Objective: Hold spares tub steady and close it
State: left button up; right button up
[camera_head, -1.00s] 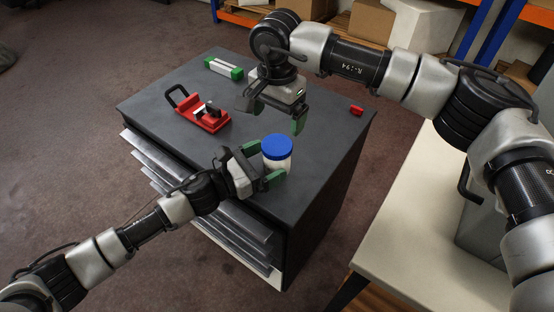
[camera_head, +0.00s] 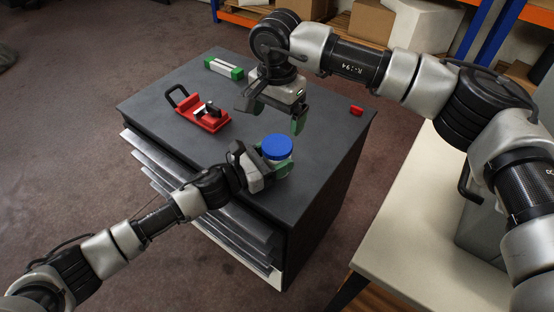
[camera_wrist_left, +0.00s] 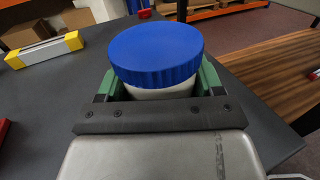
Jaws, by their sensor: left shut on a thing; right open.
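The spares tub (camera_head: 287,160) is a pale tub with a blue lid (camera_head: 277,147) sitting on its top. It stands upright on the dark table, and how tightly the lid is seated cannot be told. My left gripper (camera_head: 276,170) is shut on the tub's body from the lower left. In the left wrist view the blue lid (camera_wrist_left: 156,52) sits above the green fingers, with a strip of the tub's pale body (camera_wrist_left: 160,92) below it. My right gripper (camera_head: 272,116) is open and empty, above and behind the tub, its fingers pointing down.
A red tool with a black handle (camera_head: 203,118) lies left of the tub. A white bar with green ends (camera_head: 223,67) lies at the back, and a small red block (camera_head: 356,110) near the right edge. The table (camera_head: 325,150) is bare right of the tub. A pale bench (camera_head: 415,240) stands at right.

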aim_at(277, 144)
pick_arm(q)
jog(key=c, duration=0.5)
grip_shut()
pick_arm(e)
jog(key=shift+n, duration=0.3)
jog(key=n, duration=0.6)
jog(key=shift+n, duration=0.3)
jog(key=n, duration=0.6)
jog(key=shift+r, duration=0.1)
jog(key=shift+f, duration=4.05)
jog(key=shift+c, duration=0.2)
